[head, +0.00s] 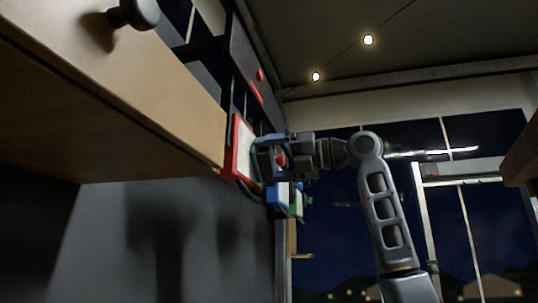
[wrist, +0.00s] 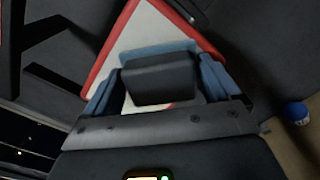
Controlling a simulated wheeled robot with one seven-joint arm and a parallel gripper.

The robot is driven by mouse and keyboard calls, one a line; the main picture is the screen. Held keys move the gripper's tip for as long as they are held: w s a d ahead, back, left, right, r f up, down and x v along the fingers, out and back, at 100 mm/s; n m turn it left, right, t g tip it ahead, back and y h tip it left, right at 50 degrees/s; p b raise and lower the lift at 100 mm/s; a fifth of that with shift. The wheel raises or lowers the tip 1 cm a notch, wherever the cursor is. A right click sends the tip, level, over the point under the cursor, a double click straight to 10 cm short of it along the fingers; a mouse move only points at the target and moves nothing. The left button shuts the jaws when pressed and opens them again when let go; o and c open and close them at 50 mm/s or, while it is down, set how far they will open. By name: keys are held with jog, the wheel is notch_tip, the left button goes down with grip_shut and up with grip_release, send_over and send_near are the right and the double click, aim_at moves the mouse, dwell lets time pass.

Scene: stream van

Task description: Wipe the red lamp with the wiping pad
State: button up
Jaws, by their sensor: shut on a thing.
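The red lamp appears to be the red-rimmed panel with a white face (head: 235,166), upright beside the end of the wooden cabinet in the head view. In the wrist view its white face (wrist: 160,27) and red edge lie just beyond my gripper. My gripper (head: 268,159) is at the lamp's right side in the head view. Its blue fingers (wrist: 158,88) are shut on a dark grey block with a blue layer on its far side, which looks like the wiping pad (wrist: 160,78). The pad is in front of the white face; I cannot tell whether they touch.
A wooden cabinet (head: 110,90) with a dark knob (head: 136,13) fills the upper left. A dark rack with red parts (head: 260,75) rises above the lamp. A round blue thing (wrist: 296,112) shows at the right of the wrist view. Dark windows (head: 340,220) stand behind my arm.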

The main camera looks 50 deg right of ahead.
aim_at(242, 147)
jog(key=shift+w+d+p, duration=0.2)
jog(key=shift+w+d, duration=0.05)
jog(key=shift+d, duration=0.3)
jog(key=shift+w+d+p, duration=0.15)
jog(key=shift+w+d, duration=0.05)
jog(key=shift+d, duration=0.35)
jog(key=shift+s+a+b, duration=0.25)
jog(key=shift+a+b, duration=0.1)
jog(key=shift+a, duration=0.5)
jog(key=shift+s+a+b, duration=0.3)
jog(key=shift+a+b, duration=0.1)
jog(key=shift+a, duration=0.4)
jog(key=shift+s+a+b, duration=0.25)
jog(key=shift+a+b, duration=0.1)
jog(key=shift+a, duration=0.5)
jog(key=shift+s+a+b, duration=0.3)
jog(key=shift+s+a, duration=0.1)
jog(key=shift+a, duration=0.55)
jog(key=shift+s+a+b, duration=0.25)
jog(key=shift+s+a, duration=0.15)
jog(key=shift+a, duration=0.55)
jog(key=shift+s+a+b, duration=0.3)
jog(key=shift+s+a, duration=0.1)
jog(key=shift+a, duration=0.55)
jog(key=v, duration=0.6)
jog(key=shift+s+d, duration=0.1)
jog(key=shift+s, duration=0.05)
jog(key=v, duration=0.2)
jog(key=shift+s+d, duration=0.15)
jog(key=shift+s, duration=0.25)
